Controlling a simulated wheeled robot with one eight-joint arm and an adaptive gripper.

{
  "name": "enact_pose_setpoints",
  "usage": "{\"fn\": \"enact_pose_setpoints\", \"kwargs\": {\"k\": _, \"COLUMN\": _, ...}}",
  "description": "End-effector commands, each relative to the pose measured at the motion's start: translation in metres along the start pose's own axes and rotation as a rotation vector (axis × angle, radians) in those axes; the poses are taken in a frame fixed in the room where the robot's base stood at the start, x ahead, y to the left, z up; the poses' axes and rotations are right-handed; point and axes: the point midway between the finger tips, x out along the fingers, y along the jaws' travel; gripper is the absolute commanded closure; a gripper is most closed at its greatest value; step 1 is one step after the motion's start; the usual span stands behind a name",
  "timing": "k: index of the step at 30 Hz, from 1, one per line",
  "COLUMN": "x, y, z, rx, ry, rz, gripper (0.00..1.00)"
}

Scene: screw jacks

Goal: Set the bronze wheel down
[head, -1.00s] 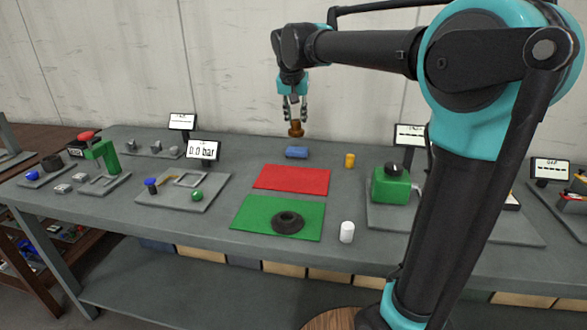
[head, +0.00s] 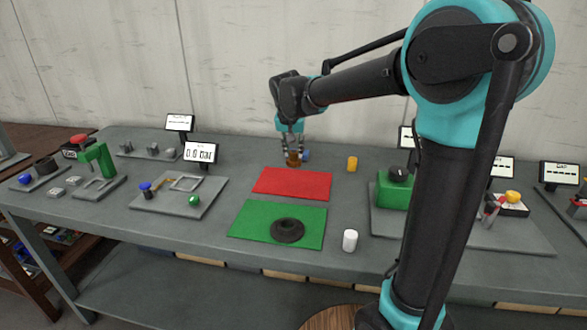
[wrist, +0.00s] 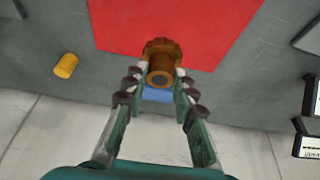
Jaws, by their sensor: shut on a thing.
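The bronze wheel (head: 293,160) is a brown, knob-like piece with a lobed rim. In the wrist view the wheel (wrist: 161,48) shows its round end with a dark centre, between my fingertips. My gripper (head: 292,151) is shut on it, just behind the red mat's back edge; it also shows in the wrist view (wrist: 160,92). The wheel is low over the table; I cannot tell whether it touches. The red mat (head: 290,183) is empty. The green mat (head: 255,222) lies in front of it, with a black ring (head: 287,230) on it.
A blue block (head: 305,155) is right beside the wheel, partly hidden by my gripper. A yellow cylinder (head: 352,164) stands to the right, and a white cylinder (head: 350,240) stands by the green mat. A grey plate (head: 180,205) with small parts lies left. A green box (head: 392,192) is right.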

Motion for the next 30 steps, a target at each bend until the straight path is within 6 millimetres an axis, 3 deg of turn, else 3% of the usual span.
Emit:
{"fn": "enact_pose_setpoints", "kwargs": {"k": 3, "x": 0.018, "y": 0.000, "z": 0.007, "rx": 0.000, "ry": 0.000, "rz": 0.000, "gripper": 1.00}}
{"fn": "enact_pose_setpoints", "kwargs": {"k": 16, "x": 0.059, "y": 0.000, "z": 0.024, "rx": 0.000, "ry": 0.000, "rz": 0.000, "gripper": 1.00}}
{"fn": "enact_pose_setpoints", "kwargs": {"k": 29, "x": 0.065, "y": 0.000, "z": 0.027, "rx": 0.000, "ry": 0.000, "rz": 0.000, "gripper": 1.00}}
{"fn": "enact_pose_setpoints", "kwargs": {"k": 30, "x": 0.066, "y": 0.000, "z": 0.027, "rx": 0.000, "ry": 0.000, "rz": 0.000, "gripper": 0.72}}
